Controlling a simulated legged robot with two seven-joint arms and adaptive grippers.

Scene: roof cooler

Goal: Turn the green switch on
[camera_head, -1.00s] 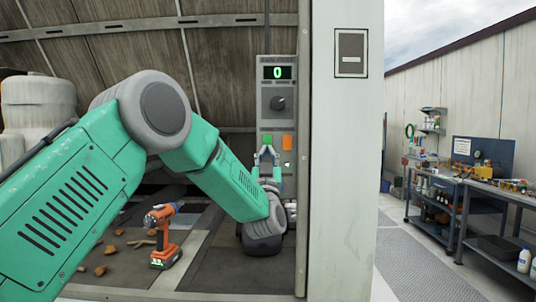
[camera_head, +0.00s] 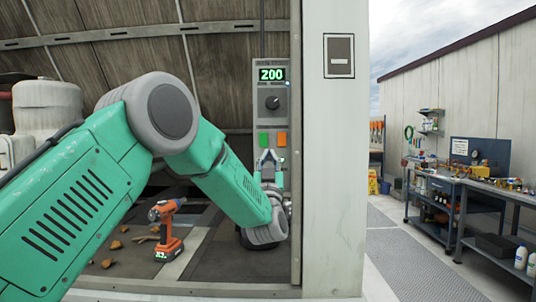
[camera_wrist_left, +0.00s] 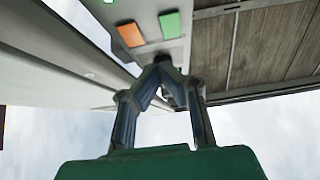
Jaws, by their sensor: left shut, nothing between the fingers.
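The green switch (camera_head: 265,139) is a flat green block on the grey control panel (camera_head: 284,101), beside an orange switch (camera_head: 281,139). The panel's display (camera_head: 272,74) reads 200, above a dark knob (camera_head: 272,102). My left gripper (camera_head: 268,154) is shut and empty just below the two switches. In the left wrist view, its fingertips (camera_wrist_left: 163,62) meet near the panel, with the green switch (camera_wrist_left: 169,25) and the orange switch (camera_wrist_left: 130,34) beyond them. I cannot tell whether the fingertips touch the panel. My right gripper is not in view.
A white post (camera_head: 335,190) stands just right of the panel. An orange drill (camera_head: 166,230) stands on the floor inside the opening, with small brown lumps (camera_head: 115,245) nearby. Workbenches (camera_head: 480,200) stand far right beside a clear walkway.

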